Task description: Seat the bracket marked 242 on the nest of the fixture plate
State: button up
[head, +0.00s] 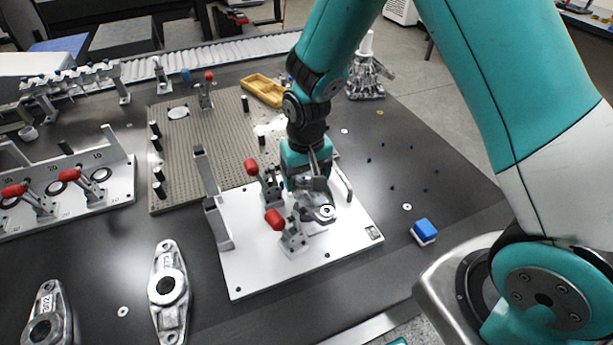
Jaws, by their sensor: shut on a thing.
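The white fixture plate (255,273) lies on the dark table, with red-handled toggle clamps (290,236) and grey upright posts on it. My gripper (314,186) is over the right half of the plate, shut on a grey metal bracket (325,213). The bracket's round bore end shows just below the jaws. The arm and clamps hide much of it, and its mark cannot be read. The nest under it is hidden, so I cannot tell whether the bracket touches it. Two similar brackets lie on the table, one at front centre-left (158,313) and one at the far left (42,329).
A pegged grey base plate (190,135) is behind the fixture plate, with a yellow tray (262,90) at its back. A white clamp fixture (100,195) stands at left. A blue-and-white block (424,231) and small washers lie to the right, where the table is mostly clear.

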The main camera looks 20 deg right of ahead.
jog(key=shift+f+b, duration=2.7)
jog(key=shift+f, duration=0.45)
jog(key=shift+s+r+p, duration=0.1)
jog(key=shift+p, duration=0.45)
jog(key=shift+f+b, duration=0.9)
jog(key=shift+f, duration=0.45)
jog(key=o, duration=1.2)
notch_tip(320, 180, up, 18)
jog(key=p, duration=0.1)
jog(key=shift+f, duration=0.25)
